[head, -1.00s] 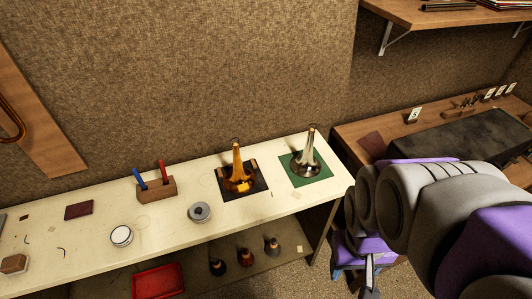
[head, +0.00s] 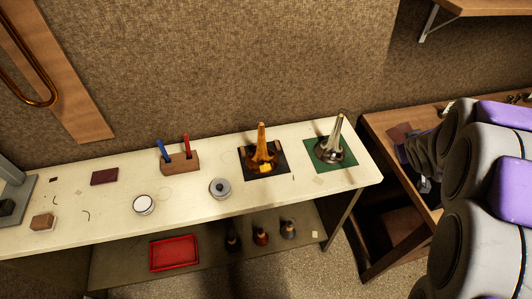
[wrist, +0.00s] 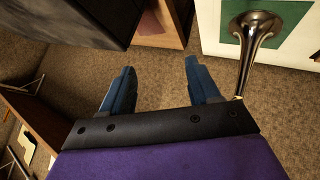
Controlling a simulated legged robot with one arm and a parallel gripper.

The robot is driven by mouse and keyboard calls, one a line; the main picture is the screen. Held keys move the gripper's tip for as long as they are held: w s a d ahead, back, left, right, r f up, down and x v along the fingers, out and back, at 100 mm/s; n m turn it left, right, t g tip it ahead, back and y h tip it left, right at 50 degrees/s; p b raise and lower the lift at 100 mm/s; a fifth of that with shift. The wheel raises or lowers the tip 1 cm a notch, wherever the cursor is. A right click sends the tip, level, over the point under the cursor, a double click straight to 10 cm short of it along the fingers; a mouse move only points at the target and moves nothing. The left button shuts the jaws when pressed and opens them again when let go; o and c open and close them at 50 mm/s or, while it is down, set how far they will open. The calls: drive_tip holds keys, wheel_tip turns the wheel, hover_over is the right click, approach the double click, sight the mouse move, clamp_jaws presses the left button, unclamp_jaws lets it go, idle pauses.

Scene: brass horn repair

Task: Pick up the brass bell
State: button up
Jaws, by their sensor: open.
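The brass bell (head: 262,157) stands upright, flare down, on a black mat (head: 284,178) on the pale bench. It is amber-gold. A silvery bell (head: 334,148) stands beside it to the right, on a green mat (head: 320,163). In the wrist view the silvery bell (wrist: 258,32) shows at the upper right, and I see no amber bell there. My gripper (wrist: 161,70) is open, with two blue fingers apart and only floor visible between them. It is clear of both bells, off the bench's right end.
On the bench (head: 215,215) are a wooden block with blue and red tools (head: 180,162), a grey round tin (head: 220,188) and a white-topped tin (head: 144,204). A red tray (head: 174,253) and small bells lie on the lower shelf. A wooden table (head: 385,125) stands right.

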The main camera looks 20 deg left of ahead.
drive_tip(key=w+a+f+n+t+y, duration=0.2)
drive_tip(key=w+a+f+n+y, duration=0.15)
drive_tip(key=w, duration=0.25)
drive_tip(key=n+g+y, duration=0.7)
drive_tip(key=y, duration=0.9)
approach(265, 139)
drive_tip(key=b+x, duration=0.4)
drive_tip(key=x, duration=0.6)
drive_tip(key=shift+w+a, duration=0.15)
drive_tip(key=shift+a, duration=0.1)
drive_tip(key=shift+w+a, duration=0.2)
drive_tip(key=shift+a, duration=0.4)
drive_tip(key=shift+d+m, duration=0.1)
drive_tip(key=shift+m, duration=0.15)
